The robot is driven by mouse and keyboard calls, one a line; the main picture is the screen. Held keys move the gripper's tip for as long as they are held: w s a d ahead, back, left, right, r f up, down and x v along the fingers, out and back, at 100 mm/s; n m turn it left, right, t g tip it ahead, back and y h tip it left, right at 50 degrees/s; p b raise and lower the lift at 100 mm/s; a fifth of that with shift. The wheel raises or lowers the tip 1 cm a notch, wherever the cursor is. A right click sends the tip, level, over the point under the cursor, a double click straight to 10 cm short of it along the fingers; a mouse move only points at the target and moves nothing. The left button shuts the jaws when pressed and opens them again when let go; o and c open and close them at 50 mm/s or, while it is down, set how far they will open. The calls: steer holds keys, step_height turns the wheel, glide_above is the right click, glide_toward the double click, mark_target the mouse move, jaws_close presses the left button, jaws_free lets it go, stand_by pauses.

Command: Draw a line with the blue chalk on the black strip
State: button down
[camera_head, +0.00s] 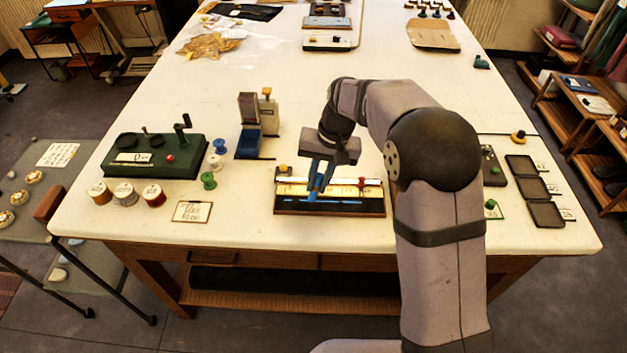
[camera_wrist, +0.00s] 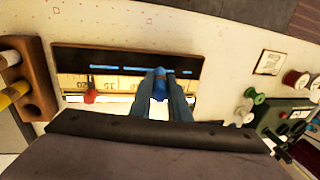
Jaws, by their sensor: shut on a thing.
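My gripper (camera_head: 316,192) is shut on the blue chalk and stands over the left half of a dark board. In the wrist view the blue chalk (camera_wrist: 160,86) shows between the fingertips (camera_wrist: 160,98), its tip at the black strip (camera_wrist: 70,60). The strip (camera_head: 352,209) runs along the near side of the board in the head view. A blue line (camera_wrist: 130,70) with small breaks lies along the strip, on both sides of the chalk. Whether the tip touches the strip is hard to tell.
A ruler scale with a red pointer (camera_wrist: 90,96) runs beside the strip. A wooden chalk holder (camera_wrist: 38,100) stands off one end. A green device (camera_head: 155,157), thread spools (camera_head: 126,194) and a card (camera_head: 192,211) lie left. Black trays (camera_head: 546,214) lie right.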

steer(key=shift+d, duration=0.3)
stand_by(0.4)
steer(key=shift+d, duration=0.8)
steer(key=shift+d, duration=0.2)
steer(key=shift+d, duration=0.85)
steer(key=shift+d, duration=0.25)
steer(key=shift+d+p, duration=0.3)
steer(key=shift+d, duration=0.45)
steer(key=shift+d, duration=0.15)
steer(key=shift+d, duration=0.45)
